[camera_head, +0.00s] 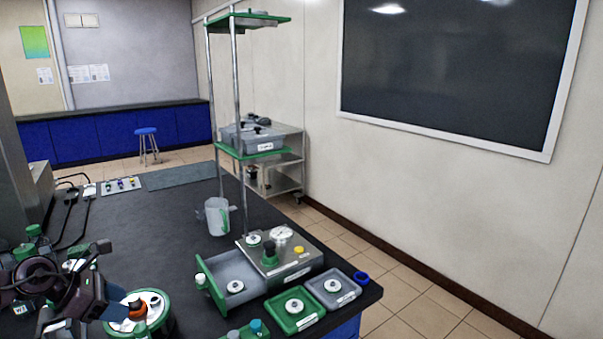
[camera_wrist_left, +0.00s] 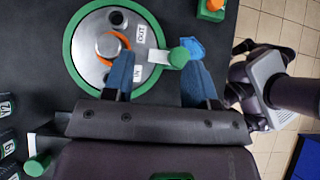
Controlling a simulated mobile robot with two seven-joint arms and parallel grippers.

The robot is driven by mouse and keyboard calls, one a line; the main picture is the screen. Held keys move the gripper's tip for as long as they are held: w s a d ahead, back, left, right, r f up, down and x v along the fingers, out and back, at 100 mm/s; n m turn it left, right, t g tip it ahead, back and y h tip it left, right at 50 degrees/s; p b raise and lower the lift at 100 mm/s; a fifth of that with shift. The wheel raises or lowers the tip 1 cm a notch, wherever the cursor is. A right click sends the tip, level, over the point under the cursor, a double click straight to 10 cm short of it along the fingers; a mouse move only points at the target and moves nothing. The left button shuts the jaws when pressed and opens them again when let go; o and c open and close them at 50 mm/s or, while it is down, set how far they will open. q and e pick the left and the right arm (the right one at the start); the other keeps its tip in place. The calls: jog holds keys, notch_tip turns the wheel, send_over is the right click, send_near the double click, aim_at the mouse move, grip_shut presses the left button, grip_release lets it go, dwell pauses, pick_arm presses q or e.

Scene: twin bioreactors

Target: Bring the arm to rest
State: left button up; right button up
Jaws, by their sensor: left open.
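My left gripper (camera_wrist_left: 157,72) is open over the bench's left front, with nothing between its blue fingertips. Part of my left arm and gripper (camera_head: 88,298) shows at the lower left in the head view. Beneath the gripper is a round bioreactor lid (camera_wrist_left: 92,62) with a green rim, an orange-ringed port (camera_wrist_left: 109,45) and IN and OUT labels. The same lid (camera_head: 152,298) shows beside the gripper in the head view. A green-capped piece (camera_wrist_left: 179,57) appears between the fingers, apparently below them; contact cannot be told. My right gripper cannot be made out.
A grey device (camera_head: 285,268), an open grey tray (camera_head: 222,268) and a green tray (camera_head: 280,318) sit near the bench's right edge. A translucent beaker (camera_head: 217,217) and a tall shelf stand (camera_head: 236,100) are behind. The dark bench's middle (camera_head: 140,220) is clear.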

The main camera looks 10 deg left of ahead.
pick_arm(q)
jog(key=d+n+t, duration=0.1)
jog(key=d, duration=0.1)
jog(key=d+n+t+h, duration=0.1)
jog(key=d+n, duration=0.1)
jog(key=d+f+n+t+h, duration=0.1)
jog(key=d, duration=0.1)
jog(key=shift+w+n+t, duration=0.25)
jog(key=shift+n+t, duration=0.15)
jog(key=s+d+f+n+y, duration=0.2)
jog(key=s+n+y, duration=0.2)
jog(key=n, duration=0.6)
jog(key=s+d+f+n+y, duration=0.2)
jog(key=s+f+n+y, duration=0.1)
jog(key=n, duration=0.8)
jog(key=s+d+f+n+y, duration=0.2)
jog(key=s+n+y, duration=0.3)
jog(key=n, duration=0.6)
jog(key=shift+d+f+y, duration=0.35)
jog(key=shift+f+y, duration=0.05)
jog(key=shift+f, duration=0.05)
jog(key=s+d+f+n+g+h, duration=0.35)
jog(key=s+d+n+g, duration=0.35)
jog(key=s+d, duration=0.35)
jog(key=w+f+t+h, duration=0.1)
jog(key=w+f+t, duration=0.5)
jog(key=f, duration=0.3)
jog(key=shift+w+a+f+m+t, duration=0.15)
jog(key=shift+w+f+m+t, duration=0.2)
jog(key=shift+t, duration=0.55)
